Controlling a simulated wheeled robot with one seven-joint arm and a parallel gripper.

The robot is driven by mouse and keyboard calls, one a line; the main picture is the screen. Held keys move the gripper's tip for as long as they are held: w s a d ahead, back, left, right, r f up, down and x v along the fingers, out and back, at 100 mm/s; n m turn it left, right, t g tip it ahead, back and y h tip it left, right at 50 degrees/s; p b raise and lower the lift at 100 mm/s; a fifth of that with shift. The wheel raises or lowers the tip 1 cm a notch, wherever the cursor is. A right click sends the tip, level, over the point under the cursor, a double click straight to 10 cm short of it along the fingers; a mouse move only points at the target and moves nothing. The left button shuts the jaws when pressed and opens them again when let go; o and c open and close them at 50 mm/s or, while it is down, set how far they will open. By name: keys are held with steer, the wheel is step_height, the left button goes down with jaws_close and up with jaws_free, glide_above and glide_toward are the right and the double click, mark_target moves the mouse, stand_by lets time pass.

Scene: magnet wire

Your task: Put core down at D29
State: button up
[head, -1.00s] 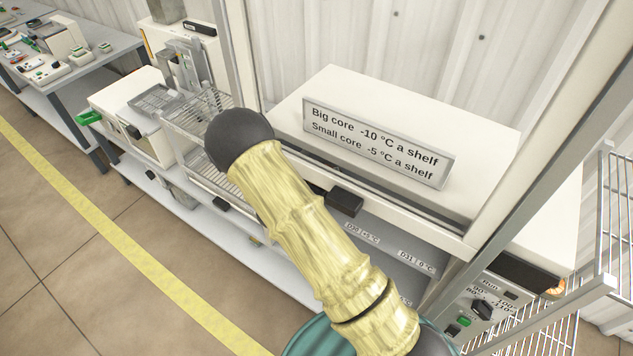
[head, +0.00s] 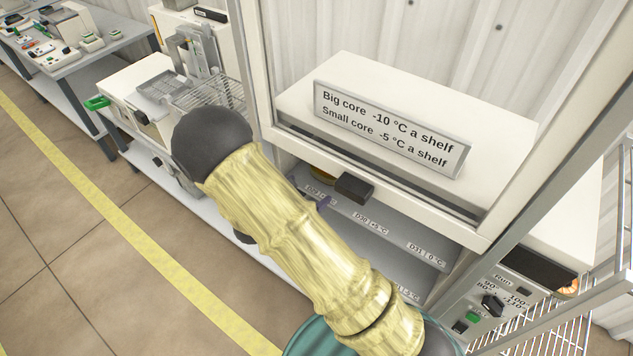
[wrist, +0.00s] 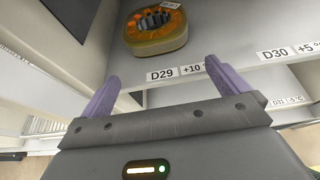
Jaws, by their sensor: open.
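The core (wrist: 157,30) is an orange ring with a dark toothed centre. In the wrist view it rests on the grey shelf just behind the label D29 (wrist: 162,75), which reads +10. My gripper (wrist: 160,85) is open, its two purple fingers apart with nothing between them. The core lies beyond the fingertips, clear of both. My arm hides the rest of the gripper.
The sash handle (head: 354,187) and frame hang above the shelf opening. A sign (head: 390,130) gives shelf temperature drops by core size. A wire rack (head: 560,310) stands at right.

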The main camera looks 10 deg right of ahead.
steer(key=shift+s+a, duration=1.4)
stand_by(0.5)
